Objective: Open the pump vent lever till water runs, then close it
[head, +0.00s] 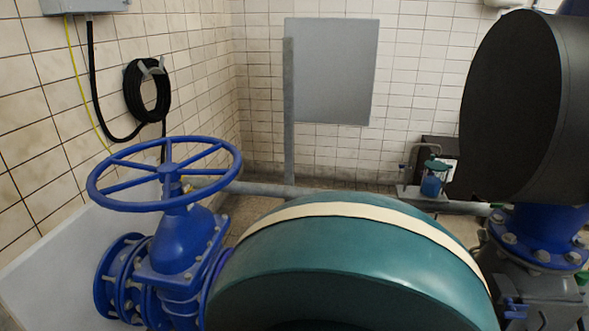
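A large teal rounded pump casing (350,262) with a cream band fills the lower middle of the head view. A small blue fitting (515,309) sits low at the right, beside the casing; I cannot tell whether it is the vent lever. No running water is visible. Neither my left nor my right gripper shows in this view.
A blue valve with a large handwheel (169,170) stands left of the casing. A big black round part (512,105) and a blue flange (540,240) block the right. A grey pipe (262,189) runs behind. A grey panel (332,72) and coiled black hose (147,92) are at the walls.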

